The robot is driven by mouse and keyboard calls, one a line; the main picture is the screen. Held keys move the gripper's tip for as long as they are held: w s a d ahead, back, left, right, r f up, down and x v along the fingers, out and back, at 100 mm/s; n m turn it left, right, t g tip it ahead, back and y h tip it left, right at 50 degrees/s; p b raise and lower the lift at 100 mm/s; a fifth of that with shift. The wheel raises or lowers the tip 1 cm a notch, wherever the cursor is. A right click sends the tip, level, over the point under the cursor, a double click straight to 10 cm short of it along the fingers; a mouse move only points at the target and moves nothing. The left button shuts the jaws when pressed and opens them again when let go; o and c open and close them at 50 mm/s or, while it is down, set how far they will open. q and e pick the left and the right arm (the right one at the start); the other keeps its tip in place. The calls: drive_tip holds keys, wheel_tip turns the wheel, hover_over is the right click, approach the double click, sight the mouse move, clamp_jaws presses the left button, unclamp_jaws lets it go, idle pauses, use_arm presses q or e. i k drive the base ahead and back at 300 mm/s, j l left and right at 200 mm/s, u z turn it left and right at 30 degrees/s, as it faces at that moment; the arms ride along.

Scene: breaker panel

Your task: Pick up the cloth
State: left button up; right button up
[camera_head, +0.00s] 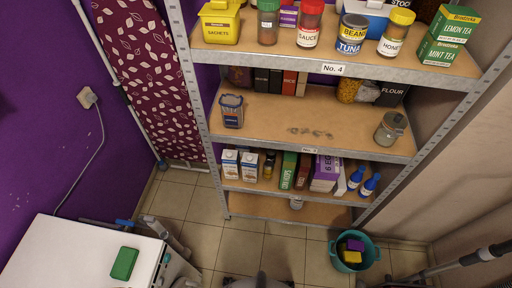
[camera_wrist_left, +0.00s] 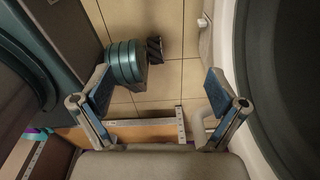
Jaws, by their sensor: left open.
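A folded green item (camera_head: 124,263), which may be the cloth, lies flat on top of a white appliance (camera_head: 62,254) at the lower left of the head view. A purple item (camera_head: 355,244) and a yellow item (camera_head: 352,258) sit in a teal bucket (camera_head: 334,262) on the floor; I cannot tell whether either is cloth. My left gripper (camera_wrist_left: 157,80) is open and empty in the left wrist view, its fingers spread wide above the tiled floor. No cloth shows between them.
A metal shelf rack (camera_head: 300,100) with food packages, jars and bottles fills the middle. A patterned maroon ironing board (camera_head: 150,80) leans at the left wall.

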sight(125, 261)
drive_tip(key=u, duration=2.3)
